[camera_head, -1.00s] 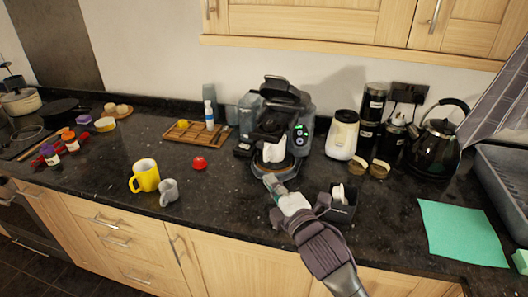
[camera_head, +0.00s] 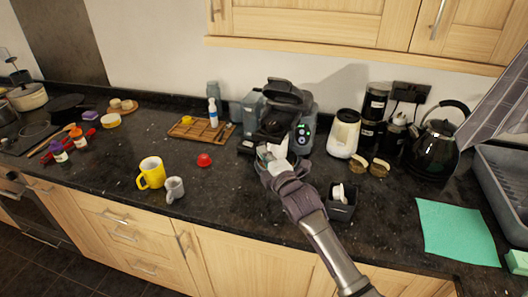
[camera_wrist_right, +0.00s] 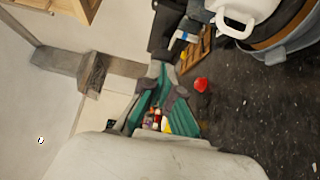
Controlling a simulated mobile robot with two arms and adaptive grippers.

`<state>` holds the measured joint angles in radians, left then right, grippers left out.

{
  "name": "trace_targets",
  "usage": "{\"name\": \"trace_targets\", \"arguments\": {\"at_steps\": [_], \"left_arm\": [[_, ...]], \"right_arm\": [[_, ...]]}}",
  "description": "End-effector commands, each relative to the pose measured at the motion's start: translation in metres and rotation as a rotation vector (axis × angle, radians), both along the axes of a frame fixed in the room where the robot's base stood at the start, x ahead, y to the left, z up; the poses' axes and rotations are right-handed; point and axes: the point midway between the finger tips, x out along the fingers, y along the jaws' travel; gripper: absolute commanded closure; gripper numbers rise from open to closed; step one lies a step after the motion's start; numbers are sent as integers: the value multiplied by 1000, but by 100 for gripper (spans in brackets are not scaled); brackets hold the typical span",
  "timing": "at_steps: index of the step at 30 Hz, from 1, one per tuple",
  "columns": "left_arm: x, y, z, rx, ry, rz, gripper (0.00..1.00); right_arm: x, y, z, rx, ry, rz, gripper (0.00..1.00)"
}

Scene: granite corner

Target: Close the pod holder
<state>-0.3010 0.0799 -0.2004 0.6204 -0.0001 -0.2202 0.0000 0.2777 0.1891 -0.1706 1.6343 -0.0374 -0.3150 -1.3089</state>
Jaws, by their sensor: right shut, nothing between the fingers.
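The black and grey coffee machine (camera_head: 302,132) stands against the back wall. Its dark top part, the pod holder lid (camera_head: 286,92), is raised and tilted up. My right gripper (camera_head: 266,154) is in front of the machine, low near its drip base, apart from the raised lid. It is shut and empty, and its teal-padded fingers also show in the right wrist view (camera_wrist_right: 163,82). A white mug (camera_wrist_right: 238,14) on the machine's base is at the upper right of the wrist view and partly hidden by my gripper in the head view. My left gripper is not in view.
A red pod (camera_head: 204,160), a yellow mug (camera_head: 151,173) and a grey mug (camera_head: 174,189) stand to the left. A wooden tray (camera_head: 199,138) is behind them.

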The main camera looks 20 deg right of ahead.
Motion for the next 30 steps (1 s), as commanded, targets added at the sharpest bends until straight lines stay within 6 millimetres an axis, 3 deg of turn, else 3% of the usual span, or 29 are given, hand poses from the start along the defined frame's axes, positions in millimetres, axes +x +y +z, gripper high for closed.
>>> {"name": "trace_targets", "arguments": {"at_steps": [8,21,30], "left_arm": [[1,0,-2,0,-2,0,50],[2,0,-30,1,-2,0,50],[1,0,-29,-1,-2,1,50]], "right_arm": [[2,-1,-1,-2,-1,1,100],[67,-54,-2,-4,0,0,100],[71,-59,2,0,-4,-4,100]]}}
